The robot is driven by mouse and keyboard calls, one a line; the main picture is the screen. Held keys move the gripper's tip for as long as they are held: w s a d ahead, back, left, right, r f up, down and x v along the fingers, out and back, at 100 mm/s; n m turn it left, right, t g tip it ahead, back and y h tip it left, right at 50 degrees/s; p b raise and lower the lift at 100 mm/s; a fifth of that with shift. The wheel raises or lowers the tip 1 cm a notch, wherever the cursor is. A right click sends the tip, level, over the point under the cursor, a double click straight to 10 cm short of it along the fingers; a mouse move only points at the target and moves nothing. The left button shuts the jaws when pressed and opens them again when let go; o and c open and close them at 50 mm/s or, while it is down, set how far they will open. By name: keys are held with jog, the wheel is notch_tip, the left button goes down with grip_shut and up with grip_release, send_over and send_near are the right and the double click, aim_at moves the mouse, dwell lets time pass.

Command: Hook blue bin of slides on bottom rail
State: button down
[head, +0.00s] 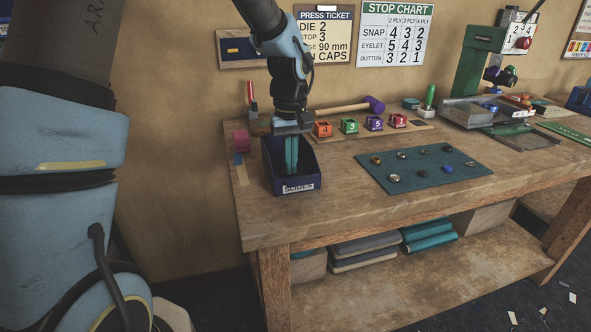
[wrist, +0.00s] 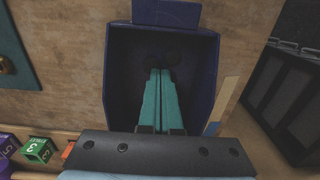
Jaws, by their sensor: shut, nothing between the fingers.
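The blue bin (head: 311,180) stands upright on the left end of the workbench, with a pale label on its front. In the wrist view the bin (wrist: 206,85) is open towards me, and its inside is dark, with faint round shapes that I cannot identify. My gripper (head: 291,170) points down into the bin. Its two teal fingers (wrist: 161,75) are together, with nothing visible between them. I cannot tell whether the tips touch the bin. I cannot make out a rail for certain; a wall board (head: 258,62) with a small dark-blue piece hangs behind my arm.
The workbench (head: 350,220) carries numbered cubes (head: 349,126), a purple-headed mallet (head: 345,108) and a teal mat (head: 425,168) with small round parts right of the bin. A green press (head: 476,62) stands farther right. Rolls (head: 430,234) lie on the lower shelf.

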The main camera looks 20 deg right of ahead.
jog(key=s, duration=0.1)
jog(key=s+p, duration=0.1)
jog(key=shift+s+a, duration=0.2)
jog(key=shift+s, duration=0.15)
jog(key=shift+s+f, duration=0.15)
jog(key=shift+s, duration=0.5)
jog(key=shift+s, duration=0.1)
jog(key=s, duration=0.4)
jog(key=s+a+b, duration=0.1)
jog(key=s, duration=0.4)
jog(key=s+a+b, duration=0.1)
jog(key=s, duration=0.4)
